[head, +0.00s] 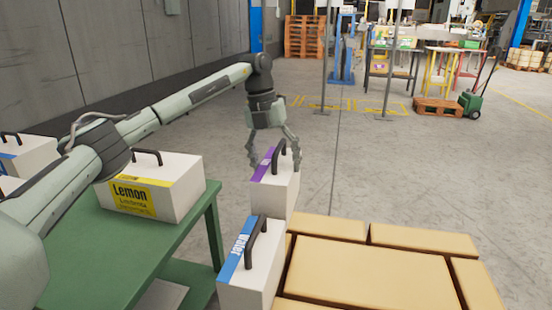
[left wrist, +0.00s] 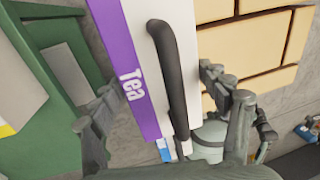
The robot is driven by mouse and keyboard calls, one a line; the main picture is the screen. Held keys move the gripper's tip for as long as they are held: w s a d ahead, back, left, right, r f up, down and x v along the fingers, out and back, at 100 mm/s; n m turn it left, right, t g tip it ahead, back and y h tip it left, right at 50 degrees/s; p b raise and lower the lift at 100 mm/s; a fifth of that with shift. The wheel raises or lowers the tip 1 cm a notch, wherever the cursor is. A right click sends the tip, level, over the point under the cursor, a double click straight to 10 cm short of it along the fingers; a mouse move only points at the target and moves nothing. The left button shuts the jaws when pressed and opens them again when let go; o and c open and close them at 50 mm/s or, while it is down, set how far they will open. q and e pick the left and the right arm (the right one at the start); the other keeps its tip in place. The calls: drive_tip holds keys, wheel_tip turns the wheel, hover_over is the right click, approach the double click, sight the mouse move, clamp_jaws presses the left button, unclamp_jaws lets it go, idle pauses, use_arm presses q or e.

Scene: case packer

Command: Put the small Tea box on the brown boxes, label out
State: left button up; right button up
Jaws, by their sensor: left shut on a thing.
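The small Tea box (head: 278,194) is white with a purple label strip and a black handle. It is upright beside the back left corner of the brown boxes (head: 370,272). My left gripper (head: 275,163) comes from above and is shut on it, a finger on each side. In the left wrist view the Tea box (left wrist: 148,60) shows "Tea" on its purple strip, between the fingers of the gripper (left wrist: 165,92). The brown boxes (left wrist: 250,45) lie to its right there. Its lower part is partly hidden, so I cannot tell whether it touches anything. My right gripper is out of view.
A white box with a blue label (head: 262,283) stands in front of the Tea box, at the brown boxes' left edge. A yellow-labelled Lemon box (head: 180,185) stands on the green table (head: 125,245). The brown boxes' middle and right top is clear.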

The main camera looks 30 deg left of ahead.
use_arm(q)
drive_tip(key=shift+f+b, duration=0.45)
drive_tip(key=shift+f, duration=0.9)
drive_tip(key=shift+f+b, duration=0.3)
drive_tip(key=shift+f, duration=0.65)
drive_tip(key=shift+f+b, duration=0.35)
drive_tip(key=shift+f, duration=0.95)
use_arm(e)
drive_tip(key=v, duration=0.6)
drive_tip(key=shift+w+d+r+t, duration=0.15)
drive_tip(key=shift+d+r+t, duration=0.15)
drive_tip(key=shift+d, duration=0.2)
use_arm(q)
drive_tip(key=shift+f, duration=0.3)
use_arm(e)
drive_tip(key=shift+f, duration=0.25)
use_arm(q)
drive_tip(key=o, duration=1.9)
drive_tip(key=shift+o, duration=0.2)
drive_tip(key=shift+f, duration=0.15)
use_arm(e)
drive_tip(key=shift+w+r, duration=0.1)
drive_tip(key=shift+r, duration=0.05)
